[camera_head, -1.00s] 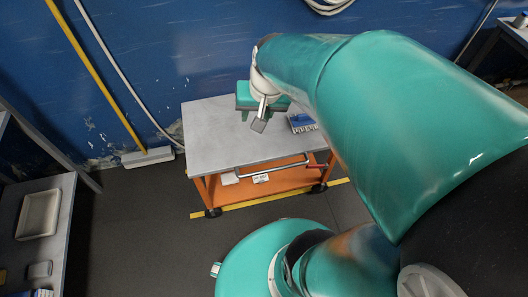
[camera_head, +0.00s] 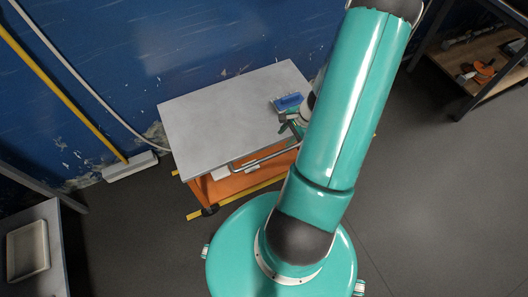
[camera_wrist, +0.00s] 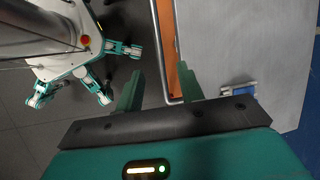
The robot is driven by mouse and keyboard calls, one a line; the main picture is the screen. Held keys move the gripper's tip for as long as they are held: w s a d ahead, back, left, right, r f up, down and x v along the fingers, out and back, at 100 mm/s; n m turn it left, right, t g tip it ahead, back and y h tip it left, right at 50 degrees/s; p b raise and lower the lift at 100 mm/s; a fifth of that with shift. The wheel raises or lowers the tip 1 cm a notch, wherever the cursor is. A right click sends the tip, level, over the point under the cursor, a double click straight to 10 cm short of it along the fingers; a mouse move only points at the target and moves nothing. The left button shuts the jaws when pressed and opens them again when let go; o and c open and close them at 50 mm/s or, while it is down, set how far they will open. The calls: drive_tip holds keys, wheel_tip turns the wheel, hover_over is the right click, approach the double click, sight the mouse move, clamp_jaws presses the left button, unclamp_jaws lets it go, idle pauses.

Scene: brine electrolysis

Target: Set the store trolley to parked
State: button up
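The store trolley (camera_head: 215,112) has a grey top and an orange frame (camera_head: 240,182) on dark castors, and it stands near the blue wall. Its metal push handle (camera_head: 265,158) runs along the near side; it also shows in the wrist view (camera_wrist: 164,50). My gripper (camera_head: 292,126) is at the right end of that side, partly hidden by my arm. In the wrist view my gripper (camera_wrist: 160,80) is open, with the handle's bent end between its two green fingers in the picture. I cannot tell whether they touch it.
A blue-and-grey item (camera_head: 288,102) lies on the trolley top close to my gripper. A yellow floor line (camera_head: 196,215) runs under the trolley. A bench with a white tray (camera_head: 27,250) stands at left, a shelf (camera_head: 490,75) at upper right. Floor at right is clear.

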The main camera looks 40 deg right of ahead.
drive_tip(key=f, duration=0.1)
approach(268, 157)
drive_tip(key=shift+m, duration=0.3)
drive_tip(key=x, duration=0.8)
drive_tip(key=shift+f, duration=0.1)
clamp_jaws()
